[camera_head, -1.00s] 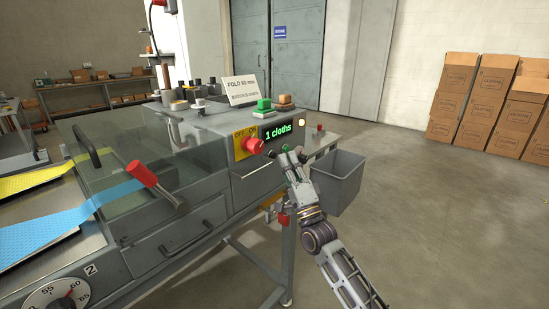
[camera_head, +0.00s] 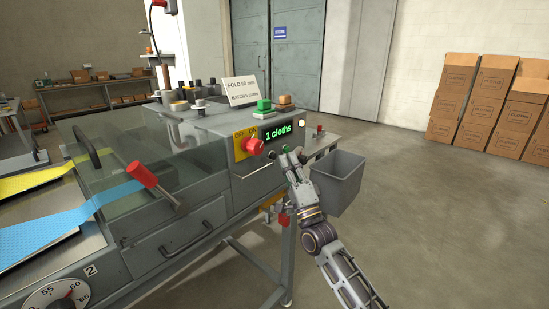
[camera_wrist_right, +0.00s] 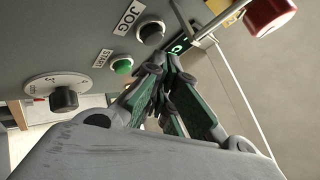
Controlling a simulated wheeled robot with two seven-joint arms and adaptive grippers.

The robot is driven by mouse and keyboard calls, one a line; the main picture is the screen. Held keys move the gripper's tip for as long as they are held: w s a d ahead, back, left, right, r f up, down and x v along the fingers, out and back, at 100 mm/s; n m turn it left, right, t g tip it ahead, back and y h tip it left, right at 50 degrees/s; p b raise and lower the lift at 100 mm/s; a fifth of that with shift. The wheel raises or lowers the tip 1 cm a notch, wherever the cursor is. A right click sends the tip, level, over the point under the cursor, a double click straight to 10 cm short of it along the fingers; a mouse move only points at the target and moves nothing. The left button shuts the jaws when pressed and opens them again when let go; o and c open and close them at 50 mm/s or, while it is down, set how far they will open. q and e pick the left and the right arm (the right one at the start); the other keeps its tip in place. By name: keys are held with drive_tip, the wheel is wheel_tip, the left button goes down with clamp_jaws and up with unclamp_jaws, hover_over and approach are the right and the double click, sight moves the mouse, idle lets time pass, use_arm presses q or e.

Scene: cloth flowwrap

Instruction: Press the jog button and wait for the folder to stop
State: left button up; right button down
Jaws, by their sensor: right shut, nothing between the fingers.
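The jog button (camera_wrist_right: 150,32) is a dark round button beside a JOG label on the grey panel in the right wrist view. A green START button (camera_wrist_right: 122,65) sits near it. My right gripper (camera_wrist_right: 166,64) is shut and empty, its tips just below the jog button in that view; a small gap shows between them. In the head view my right gripper (camera_head: 291,156) is at the machine's front panel, below the green display (camera_head: 286,130) that reads "1 cloths". The folder (camera_head: 200,190) is the grey machine with a clear cover. My left gripper is not in view.
A red knob (camera_head: 252,146) on a yellow OFF/ON plate is left of the gripper. A grey bin (camera_head: 338,182) stands at the right end. Blue cloth (camera_head: 45,235) and yellow cloth (camera_head: 35,181) run into the machine. Open floor lies right.

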drive_tip(key=shift+w+a, duration=0.25)
drive_tip(key=shift+a, duration=0.1)
idle(0.7)
drive_tip(key=shift+w+a, duration=0.25)
drive_tip(key=shift+a, duration=0.15)
idle(1.1)
drive_tip(key=shift+s+d, duration=0.1)
drive_tip(key=shift+d, duration=0.1)
idle(0.3)
drive_tip(key=shift+s+d, duration=0.4)
drive_tip(key=shift+d, duration=0.15)
idle(0.3)
drive_tip(key=shift+s+d+p, duration=0.45)
drive_tip(key=shift+s+d, duration=0.3)
drive_tip(key=shift+d, duration=0.25)
drive_tip(key=shift+s+d+p, duration=0.45)
drive_tip(key=shift+s+d, duration=0.3)
drive_tip(key=shift+d, duration=0.25)
